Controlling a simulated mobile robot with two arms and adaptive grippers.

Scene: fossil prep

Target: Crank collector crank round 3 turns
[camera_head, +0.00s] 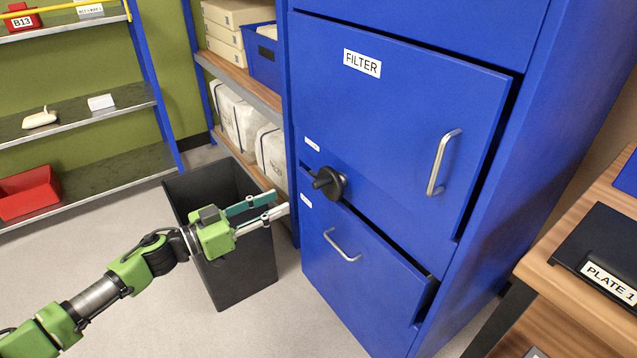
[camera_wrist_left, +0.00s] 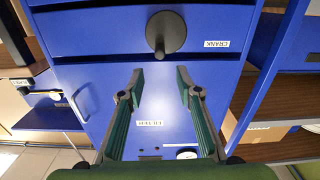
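The collector crank (camera_head: 329,183) is a black round disc with a protruding knob on the front of the blue cabinet (camera_head: 400,90). It sits below the FILTER door (camera_head: 400,120) and above a lower drawer (camera_head: 345,265). In the left wrist view the crank (camera_wrist_left: 166,33) shows beyond the fingertips, near a CRANK label (camera_wrist_left: 217,44). My left gripper (camera_head: 281,204) is open and empty, left of the crank and apart from it. Its two parted fingers also show in the left wrist view (camera_wrist_left: 160,75). My right gripper is not in view.
A black bin (camera_head: 245,285) stands on the floor below my left gripper. Shelves with white packages (camera_head: 240,120) are left of the cabinet. A metal handle (camera_head: 443,162) sticks out from the filter door, another (camera_head: 341,246) from the drawer. A wooden table (camera_head: 560,270) is at right.

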